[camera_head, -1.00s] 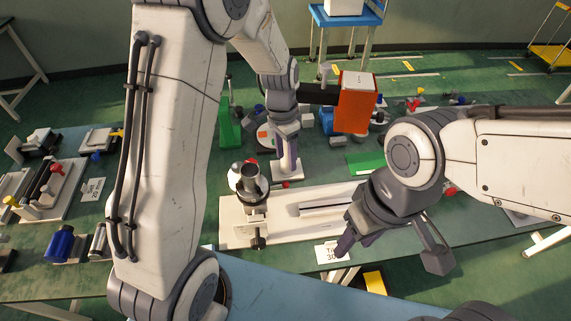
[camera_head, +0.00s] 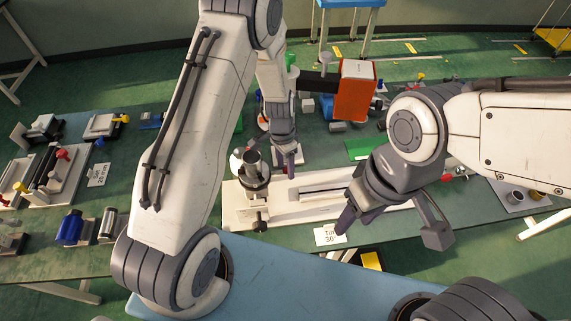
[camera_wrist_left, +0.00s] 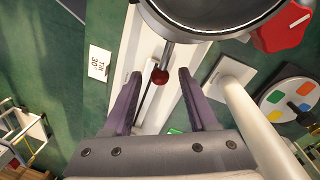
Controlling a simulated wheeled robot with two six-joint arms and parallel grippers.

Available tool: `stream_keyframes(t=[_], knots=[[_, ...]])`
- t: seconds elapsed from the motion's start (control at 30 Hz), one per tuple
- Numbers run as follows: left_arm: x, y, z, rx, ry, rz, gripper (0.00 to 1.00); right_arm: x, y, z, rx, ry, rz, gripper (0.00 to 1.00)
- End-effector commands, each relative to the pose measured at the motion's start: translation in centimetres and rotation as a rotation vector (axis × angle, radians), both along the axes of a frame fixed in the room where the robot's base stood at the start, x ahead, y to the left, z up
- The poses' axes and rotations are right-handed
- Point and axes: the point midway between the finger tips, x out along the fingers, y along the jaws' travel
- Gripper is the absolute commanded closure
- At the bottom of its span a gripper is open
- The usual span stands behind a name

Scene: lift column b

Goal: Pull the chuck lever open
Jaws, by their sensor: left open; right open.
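The chuck is a dark grey round cylinder (camera_head: 256,168) on a long white base (camera_head: 330,202), left of the table's middle. In the left wrist view its round rim (camera_wrist_left: 215,18) fills the top. A thin metal lever with a red ball knob (camera_wrist_left: 160,76) sticks out from under it. My left gripper (camera_wrist_left: 159,74) is open, with the red knob showing between its purple fingertips; I cannot tell whether they touch it. In the head view the left gripper (camera_head: 288,160) is just right of the chuck. My right gripper (camera_head: 347,218) is open over the base's front right, holding nothing.
A white "Tilt 30" card (camera_head: 329,235) lies in front of the base. An orange box (camera_head: 355,92) stands behind on a dark arm. A disc with coloured patches (camera_wrist_left: 288,98) lies right of the gripper.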

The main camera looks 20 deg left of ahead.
Motion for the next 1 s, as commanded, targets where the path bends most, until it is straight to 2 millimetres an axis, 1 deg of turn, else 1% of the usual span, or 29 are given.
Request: stream_keyframes(t=[0.13, 0.17, 0.2, 0.3, 1.0], knots=[[0.01, -0.01, 0.0, 0.0, 0.0, 0.0, 0.42, 0.0, 0.0, -0.02, 0.0, 0.0, 0.0, 0.5], [0.01, -0.01, 0.0, 0.0, 0.0, 0.0, 0.49, 0.0, 0.0, -0.02, 0.0, 0.0, 0.0, 0.5], [0.01, -0.01, 0.01, 0.0, 0.0, 0.0, 0.65, 0.0, 0.0, -0.02, 0.0, 0.0, 0.0, 0.5], [0.0, -0.01, 0.02, 0.0, 0.0, 0.0, 1.0, 0.0, 0.0, -0.02, 0.0, 0.0, 0.0, 0.5], [-0.03, 0.0, 0.06, 0.0, 0.001, -0.001, 1.0, 0.0, 0.0, -0.01, 0.0, 0.0, 0.0, 0.5]])
